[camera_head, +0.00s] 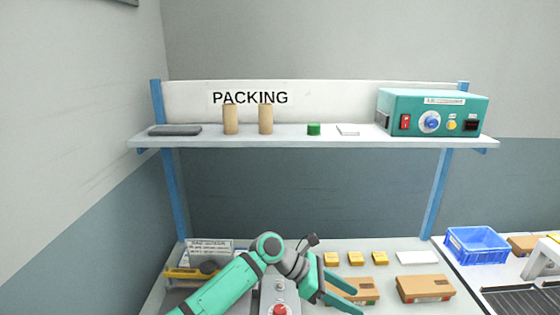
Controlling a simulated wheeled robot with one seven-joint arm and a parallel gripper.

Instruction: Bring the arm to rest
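My green and grey arm (222,290) reaches in from the bottom of the head view, over the bench. My gripper (356,302) is at its end, pointing to the lower right, with its two green fingers spread apart. I see nothing held between them. The fingers overlap a brown cardboard box (366,284) in the picture; I cannot tell whether they touch it. The arm hides part of the bench top and part of a grey box with a red button (280,309).
Above the bench, a shelf (210,141) holds two tan cylinders, a green cylinder and a teal control box (458,99). Several yellow blocks (354,258) and another cardboard box (425,287) lie on the bench. A blue crate (477,258) stands at right.

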